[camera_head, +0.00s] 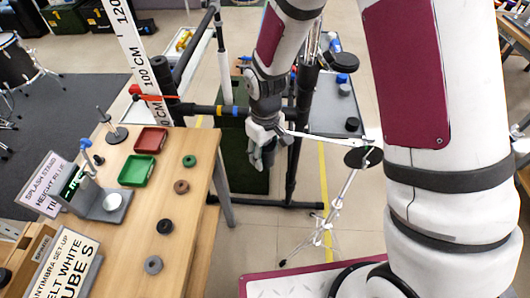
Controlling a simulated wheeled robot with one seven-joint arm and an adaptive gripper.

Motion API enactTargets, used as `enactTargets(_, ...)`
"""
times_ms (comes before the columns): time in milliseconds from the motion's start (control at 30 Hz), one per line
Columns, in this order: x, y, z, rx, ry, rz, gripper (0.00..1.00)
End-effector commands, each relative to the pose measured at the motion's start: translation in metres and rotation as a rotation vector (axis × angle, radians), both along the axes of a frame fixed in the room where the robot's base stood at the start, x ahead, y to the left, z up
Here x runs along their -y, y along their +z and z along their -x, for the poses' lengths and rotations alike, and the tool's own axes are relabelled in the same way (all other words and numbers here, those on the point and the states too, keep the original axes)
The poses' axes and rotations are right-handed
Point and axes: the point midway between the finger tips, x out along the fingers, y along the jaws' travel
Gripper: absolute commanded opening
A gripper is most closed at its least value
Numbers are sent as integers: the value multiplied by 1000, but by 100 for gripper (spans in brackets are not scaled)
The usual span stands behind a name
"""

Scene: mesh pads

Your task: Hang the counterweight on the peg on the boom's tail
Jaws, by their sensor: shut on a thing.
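My gripper (263,153) hangs at the picture's centre, right of the wooden table, with its fingers pointing down. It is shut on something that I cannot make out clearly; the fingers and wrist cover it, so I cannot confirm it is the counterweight. A slim pale bar (325,138) runs from beside the gripper to the right, ending near a dark disc (362,157) on a tripod stand (335,205). This bar may be the boom. I cannot tell whether the gripper touches it. No peg is clear at its gripper-side end.
The wooden table (195,220) holds a red tray (151,140), a green tray (136,170), several small rings and signs. A dark pole frame (293,180) stands behind my gripper. A tall height scale (137,50) rises at left. Floor shows between table and tripod.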

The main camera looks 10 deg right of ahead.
Motion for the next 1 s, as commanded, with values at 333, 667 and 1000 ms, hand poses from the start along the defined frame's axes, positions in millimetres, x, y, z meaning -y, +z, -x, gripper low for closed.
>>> enactTargets(333, 4, 2, -12, 26, -4, -2, 0)
enactTargets(667, 5, 2, -13, 27, -5, -1, 68)
enactTargets(1000, 5, 11, -12, 28, -5, -2, 68)
